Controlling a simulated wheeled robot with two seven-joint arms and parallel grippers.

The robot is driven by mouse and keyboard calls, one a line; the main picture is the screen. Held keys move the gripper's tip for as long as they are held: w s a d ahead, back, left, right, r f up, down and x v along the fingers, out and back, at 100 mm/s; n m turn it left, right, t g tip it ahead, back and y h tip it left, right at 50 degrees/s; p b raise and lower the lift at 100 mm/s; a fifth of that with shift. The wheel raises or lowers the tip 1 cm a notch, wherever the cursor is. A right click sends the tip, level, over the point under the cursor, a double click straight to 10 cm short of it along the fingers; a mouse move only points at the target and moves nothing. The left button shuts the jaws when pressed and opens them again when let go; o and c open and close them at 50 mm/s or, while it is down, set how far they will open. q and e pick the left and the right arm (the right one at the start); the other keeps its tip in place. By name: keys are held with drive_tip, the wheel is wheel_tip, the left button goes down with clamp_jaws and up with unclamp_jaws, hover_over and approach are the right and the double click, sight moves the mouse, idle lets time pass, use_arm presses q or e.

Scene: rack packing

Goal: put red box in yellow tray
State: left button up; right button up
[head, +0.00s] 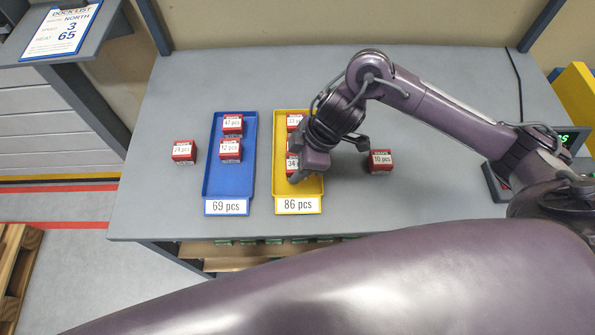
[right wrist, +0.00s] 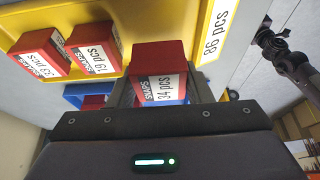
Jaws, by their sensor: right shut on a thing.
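The yellow tray (head: 280,132) lies on the grey table with an "86 pcs" label on its front edge; it also shows in the right wrist view (right wrist: 205,45). My right gripper (head: 308,175) is over the front part of this tray, shut on a red box marked "34 pcs" (right wrist: 160,70). The held box (head: 292,166) is partly hidden by the gripper in the head view. I cannot tell whether it touches the tray floor. Two other red boxes, "33 pcs" (right wrist: 40,57) and "19 pcs" (right wrist: 95,48), sit in the tray.
A blue tray (head: 216,180) labelled "69 pcs" stands left of the yellow one, holding two red boxes (head: 231,149). Loose red boxes lie on the table, "24 pcs" (head: 184,152) at left and "10 pcs" (head: 380,160) at right. A scale display (head: 570,140) is at the right edge.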

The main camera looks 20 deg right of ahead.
wheel_tip(320, 180, down, 4)
drive_tip(key=shift+r, duration=0.1)
use_arm(q)
drive_tip(key=shift+s+f, duration=0.3)
drive_tip(key=shift+s, duration=0.25)
use_arm(e)
drive_tip(key=shift+f, duration=0.25)
drive_tip(key=o, duration=0.7)
drive_tip(key=shift+d+r, duration=0.1)
drive_tip(key=shift+r, duration=0.35)
use_arm(q)
drive_tip(key=shift+r+p, duration=0.4)
drive_tip(key=shift+r, duration=0.2)
use_arm(e)
drive_tip(key=v, duration=1.1)
drive_tip(key=shift+s+d+r, duration=0.1)
drive_tip(key=shift+r, duration=0.1)
